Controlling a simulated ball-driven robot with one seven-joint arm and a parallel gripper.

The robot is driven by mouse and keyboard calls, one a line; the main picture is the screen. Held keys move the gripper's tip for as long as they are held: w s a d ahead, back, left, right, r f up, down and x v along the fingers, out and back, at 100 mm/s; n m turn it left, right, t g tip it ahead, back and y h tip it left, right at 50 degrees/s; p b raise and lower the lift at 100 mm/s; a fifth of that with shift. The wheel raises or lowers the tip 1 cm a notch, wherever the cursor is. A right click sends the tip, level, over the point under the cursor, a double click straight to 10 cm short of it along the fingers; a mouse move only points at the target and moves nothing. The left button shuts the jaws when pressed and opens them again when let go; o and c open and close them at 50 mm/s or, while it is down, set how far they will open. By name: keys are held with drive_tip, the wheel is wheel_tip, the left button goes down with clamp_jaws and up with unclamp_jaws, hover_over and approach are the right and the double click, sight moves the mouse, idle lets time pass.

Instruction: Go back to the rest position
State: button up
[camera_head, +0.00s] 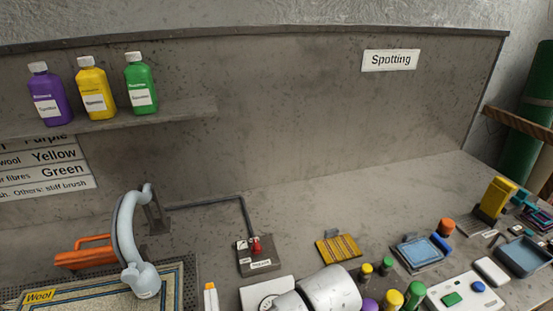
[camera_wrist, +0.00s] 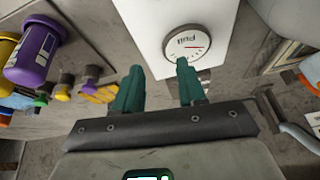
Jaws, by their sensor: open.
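My gripper (camera_wrist: 159,69) shows in the wrist view with its two dark green fingers apart. Nothing is between the fingers. Beyond the fingertips is a white box with a round dial (camera_wrist: 187,43); the gap to it is hard to judge. In the head view a white box with a dial (camera_head: 267,294) stands at the bottom middle, partly behind my white arm links (camera_head: 330,289). The gripper itself cannot be made out in the head view.
Purple (camera_head: 48,97), yellow (camera_head: 93,90) and green (camera_head: 141,85) bottles stand on the shelf. A pale curved arm-like part (camera_head: 130,235) rises beside the rug labelled Wool (camera_head: 85,301).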

drive_tip(key=s+d+f+m+h, duration=0.1)
drive_tip(key=s+d, duration=0.7)
drive_tip(key=d, duration=0.2)
drive_tip(key=s+d+f+m, duration=0.1)
drive_tip(key=s+d, duration=0.7)
drive_tip(key=d, duration=0.3)
drive_tip(key=s+d+f+m+g+b, duration=0.1)
drive_tip(key=s+f+g+b, duration=0.2)
drive_tip(key=s+f, duration=0.7)
drive_tip(key=shift+s+d+f+h+b, duration=0.2)
drive_tip(key=shift+s+h+b, duration=0.1)
drive_tip(key=shift+s+b, duration=0.25)
